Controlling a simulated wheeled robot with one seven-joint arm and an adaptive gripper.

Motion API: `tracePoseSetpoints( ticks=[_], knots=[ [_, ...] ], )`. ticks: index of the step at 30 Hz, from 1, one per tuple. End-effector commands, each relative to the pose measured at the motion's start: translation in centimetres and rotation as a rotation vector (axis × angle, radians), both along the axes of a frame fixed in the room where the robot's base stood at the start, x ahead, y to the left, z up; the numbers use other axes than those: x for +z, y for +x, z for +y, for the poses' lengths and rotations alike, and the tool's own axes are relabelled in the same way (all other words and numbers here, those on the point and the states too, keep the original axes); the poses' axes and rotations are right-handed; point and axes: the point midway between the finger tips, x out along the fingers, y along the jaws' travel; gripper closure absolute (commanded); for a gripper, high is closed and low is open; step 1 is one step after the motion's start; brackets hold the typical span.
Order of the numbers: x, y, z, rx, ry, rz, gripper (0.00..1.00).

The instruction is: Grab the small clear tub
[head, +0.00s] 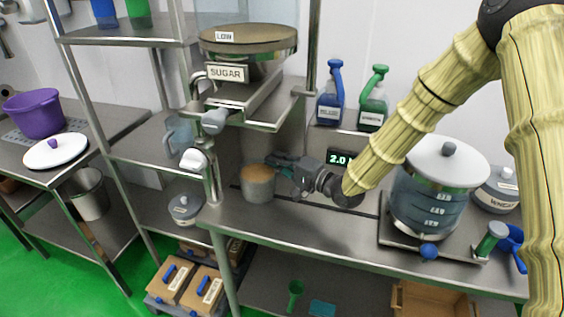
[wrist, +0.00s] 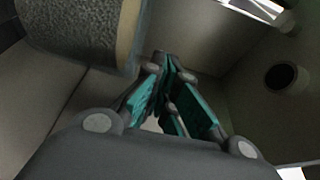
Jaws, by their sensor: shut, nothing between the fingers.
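The small clear tub (head: 257,188) stands upright on the steel bench under the sugar dispenser. It looks greyish, with tan contents showing at its top. In the wrist view the tub (wrist: 80,38) is at the upper left, cut off by the edge. My gripper (head: 272,160) is just behind and to the right of the tub's top in the head view. In the wrist view its teal fingers (wrist: 166,72) are together with nothing between them, to the right of the tub. I cannot tell whether a finger touches the tub.
The sugar dispenser (head: 245,75) and its steel spout frame stand above and left of the tub. A digital display (head: 340,159) is behind my gripper. A large lidded container (head: 438,190) stands to the right. Blue (head: 331,105) and green (head: 373,108) bottles stand at the back.

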Motion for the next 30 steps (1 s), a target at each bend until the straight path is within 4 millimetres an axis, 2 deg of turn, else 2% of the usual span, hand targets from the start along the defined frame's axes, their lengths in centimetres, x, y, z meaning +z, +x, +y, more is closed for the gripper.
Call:
tracePoseSetpoints(
  ticks=[11, 12, 21, 30],
  knots=[
    [0.1, 6.0, -2.0, -0.001, -0.003, -0.002, 1.0],
    [-0.9, 5.7, -1.9, 0.001, -0.002, 0.003, 1.0],
    [-4.5, 5.7, -1.9, 0.0, -0.002, 0.003, 1.0],
    [-5.0, 4.8, -1.6, 0.0, -0.001, 0.001, 1.0]
  ],
)
